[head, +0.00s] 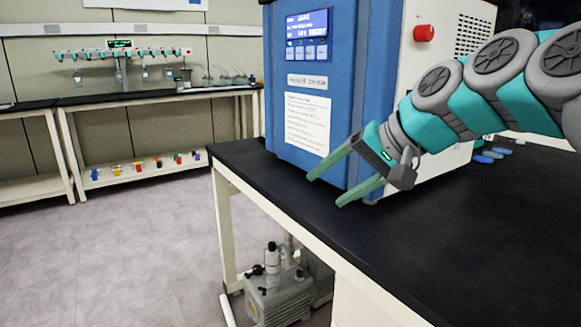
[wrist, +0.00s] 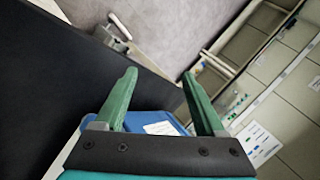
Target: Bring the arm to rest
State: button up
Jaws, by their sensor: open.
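My gripper (head: 325,188) is at the right in the head view, at the end of my teal and grey arm. Its two green fingers are spread apart with nothing between them. They are in front of the lower part of the blue freeze dryer (head: 345,75), above the black bench top; I cannot tell whether they touch anything. In the wrist view the open fingers of my gripper (wrist: 160,85) point away from the camera, and part of the blue freeze dryer (wrist: 155,119) shows between and behind them.
The black bench top (head: 450,240) is clear at the front right. A vacuum pump (head: 278,295) stands below it. Blue-handled items (head: 487,157) lie behind my arm. A far bench (head: 150,95) carries a rack of glassware. Open grey floor (head: 130,250) lies at the left.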

jog(key=s+d+f+n+g+h, duration=0.1)
jog(key=s+d+f+g+h, duration=0.2)
jog(key=s+f, duration=1.1)
jog(key=s+d+f+n+g+h, duration=0.1)
jog(key=s+d+f+g+h, duration=0.3)
jog(key=s+f, duration=1)
notch_tip(320, 180, down, 3)
jog(key=shift+s+d+r+n+h, duration=0.2)
jog(key=shift+d+n+h, duration=0.1)
jog(key=shift+n, duration=0.1)
jog(key=shift+w, duration=0.1)
